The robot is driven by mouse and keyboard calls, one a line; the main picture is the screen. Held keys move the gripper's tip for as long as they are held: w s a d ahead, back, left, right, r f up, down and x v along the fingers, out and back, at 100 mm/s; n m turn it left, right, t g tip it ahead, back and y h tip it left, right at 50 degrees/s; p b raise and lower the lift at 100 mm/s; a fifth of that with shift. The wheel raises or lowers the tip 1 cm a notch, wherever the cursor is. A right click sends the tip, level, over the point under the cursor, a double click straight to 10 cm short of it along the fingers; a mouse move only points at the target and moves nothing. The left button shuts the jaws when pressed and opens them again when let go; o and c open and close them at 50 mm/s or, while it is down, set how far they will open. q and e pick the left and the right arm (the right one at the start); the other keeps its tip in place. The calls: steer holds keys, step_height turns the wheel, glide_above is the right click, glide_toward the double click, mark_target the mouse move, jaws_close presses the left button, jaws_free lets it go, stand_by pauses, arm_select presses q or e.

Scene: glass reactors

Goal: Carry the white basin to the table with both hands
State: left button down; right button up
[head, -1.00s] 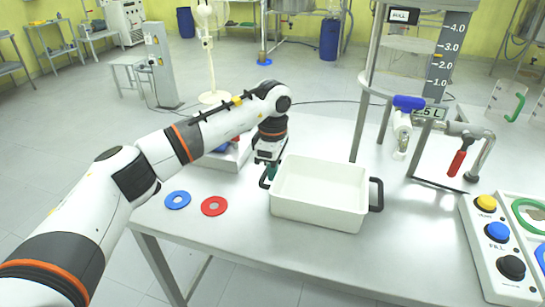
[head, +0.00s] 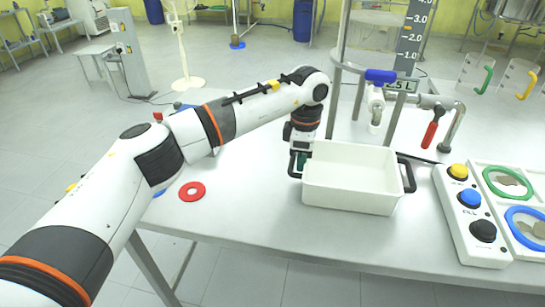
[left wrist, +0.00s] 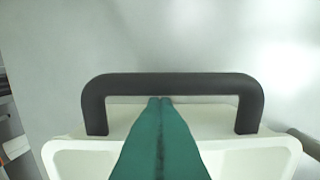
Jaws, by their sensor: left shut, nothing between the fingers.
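The white basin (head: 352,180) is an open rectangular tub with a dark handle at each end. It appears to rest level on the grey metal table (head: 250,225), close to its front edge. My left gripper (head: 302,164) points down at the basin's left handle. In the left wrist view its green fingers (left wrist: 160,100) are shut together, with the tips at the inner edge of the black handle (left wrist: 172,84). Nothing shows between them. The right handle (head: 408,174) is free. My right gripper is not in view.
A button panel (head: 472,222) stands just right of the basin, beside trays with green and blue rings. Behind are a drain valve (head: 378,98) with a blue handle and a red-handled lever (head: 430,134). A red ring (head: 192,191) lies left on the table.

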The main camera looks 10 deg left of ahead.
arm_select(q)
steer(key=shift+d, duration=0.85)
